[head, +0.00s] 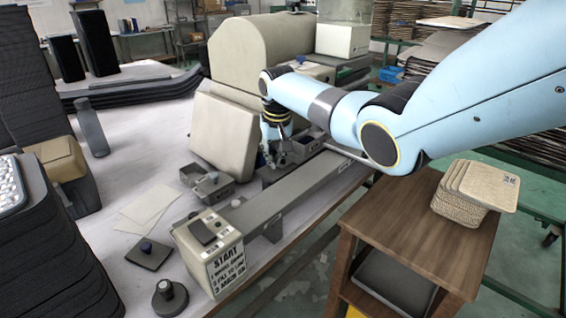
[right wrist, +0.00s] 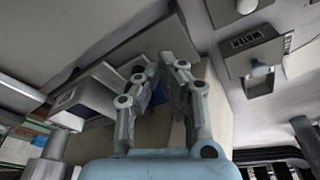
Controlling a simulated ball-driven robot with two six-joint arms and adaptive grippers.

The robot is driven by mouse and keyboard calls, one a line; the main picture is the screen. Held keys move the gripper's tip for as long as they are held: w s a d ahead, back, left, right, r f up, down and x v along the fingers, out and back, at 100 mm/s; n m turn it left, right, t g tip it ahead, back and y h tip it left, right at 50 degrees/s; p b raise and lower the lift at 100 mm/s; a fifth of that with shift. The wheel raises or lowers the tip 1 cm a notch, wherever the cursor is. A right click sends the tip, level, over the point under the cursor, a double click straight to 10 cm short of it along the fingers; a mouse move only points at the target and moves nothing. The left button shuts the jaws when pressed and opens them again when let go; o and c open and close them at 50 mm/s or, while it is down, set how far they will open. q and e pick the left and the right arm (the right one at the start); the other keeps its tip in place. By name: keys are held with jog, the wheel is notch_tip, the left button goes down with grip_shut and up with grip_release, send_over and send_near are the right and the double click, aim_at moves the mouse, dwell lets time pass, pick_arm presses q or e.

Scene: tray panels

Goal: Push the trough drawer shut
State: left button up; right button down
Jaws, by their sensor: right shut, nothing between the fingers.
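My right gripper (head: 268,158) is shut and empty, low beside a small open-topped grey drawer (head: 300,149) at the foot of the beige machine. In the right wrist view the closed fingers (right wrist: 170,62) point at a pale surface, with a dark blue knob (right wrist: 158,93) partly hidden behind them. A grey box with a label (right wrist: 85,98) is at the left there. A second grey open drawer with a dark knob (head: 208,187) sits nearer, left of the gripper. I cannot tell for sure which one is the trough drawer. My left gripper is not in view.
A beige slanted panel (head: 224,136) stands just left of the gripper. A long grey rail (head: 292,196) runs from the START box (head: 209,250) toward the machine (head: 262,50). Paper sheets (head: 150,208) lie on the table. A wooden stand (head: 425,235) is at right.

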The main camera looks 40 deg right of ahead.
jog(key=shift+w+d+b, duration=0.15)
jog(key=shift+d+b, duration=0.35)
jog(key=shift+d, duration=0.85)
jog(key=shift+a+r+p, duration=0.15)
jog(key=shift+a+p, duration=0.5)
jog(key=shift+p, duration=0.15)
notch_tip(320, 180, up, 7)
jog(key=p, duration=0.7)
